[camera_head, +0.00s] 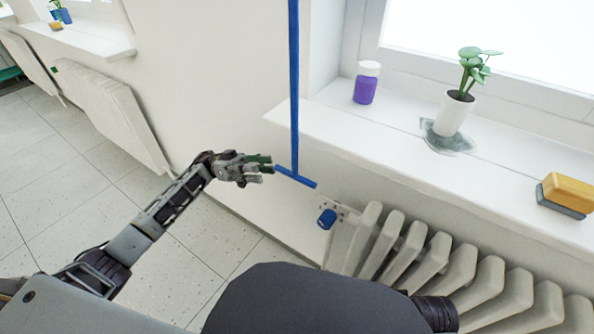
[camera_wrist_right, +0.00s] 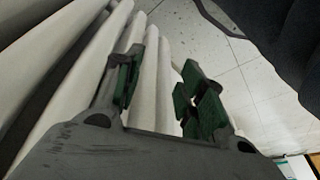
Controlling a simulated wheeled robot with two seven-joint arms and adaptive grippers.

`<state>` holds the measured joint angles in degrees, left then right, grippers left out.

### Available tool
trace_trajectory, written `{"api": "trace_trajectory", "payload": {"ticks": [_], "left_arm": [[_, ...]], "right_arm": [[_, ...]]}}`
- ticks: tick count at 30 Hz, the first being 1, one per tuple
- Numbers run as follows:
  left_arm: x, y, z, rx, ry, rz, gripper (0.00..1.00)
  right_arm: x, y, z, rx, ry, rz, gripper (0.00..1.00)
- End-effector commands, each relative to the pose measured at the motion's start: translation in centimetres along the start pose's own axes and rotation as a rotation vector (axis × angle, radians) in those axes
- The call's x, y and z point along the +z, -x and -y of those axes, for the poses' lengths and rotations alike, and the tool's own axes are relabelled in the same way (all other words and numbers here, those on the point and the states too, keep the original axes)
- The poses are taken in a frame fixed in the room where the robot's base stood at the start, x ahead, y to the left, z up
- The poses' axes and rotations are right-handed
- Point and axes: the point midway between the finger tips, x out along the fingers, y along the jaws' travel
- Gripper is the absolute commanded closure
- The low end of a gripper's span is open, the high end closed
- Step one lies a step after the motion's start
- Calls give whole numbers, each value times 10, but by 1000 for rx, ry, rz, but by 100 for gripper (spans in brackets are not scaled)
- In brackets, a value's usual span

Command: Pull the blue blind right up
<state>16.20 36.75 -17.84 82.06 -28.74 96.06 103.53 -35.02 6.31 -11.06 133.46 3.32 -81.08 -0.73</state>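A blue vertical pull strip (camera_head: 294,85) hangs in front of the wall beside the window in the head view. It ends at the bottom in a short blue crossbar (camera_head: 296,177). The blind itself is not visible; the strip runs out of the top of the view. My left gripper (camera_head: 268,168) is just left of the crossbar, its fingertips close to the bar's left end. Its fingers look apart, and I cannot tell whether they touch the bar. My right gripper (camera_wrist_right: 163,88) is open and empty in the right wrist view, low by the radiator.
A white radiator (camera_head: 412,247) with a blue valve knob (camera_head: 327,219) stands under the window. The sill (camera_head: 400,140) holds a purple jar (camera_head: 366,84), a potted plant (camera_head: 455,112) in a wet patch, and a yellow sponge (camera_head: 567,190). The tiled floor at left is clear.

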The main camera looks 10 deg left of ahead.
Motion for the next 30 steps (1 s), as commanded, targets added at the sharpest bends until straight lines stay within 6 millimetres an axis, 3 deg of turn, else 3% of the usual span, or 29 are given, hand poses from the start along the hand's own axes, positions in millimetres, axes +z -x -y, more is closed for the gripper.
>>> {"api": "trace_trajectory", "payload": {"ticks": [30], "left_arm": [[0,-115,0,1,-1,-1,65]], "right_arm": [[-7,14,3,-7,3,-34,60]]}}
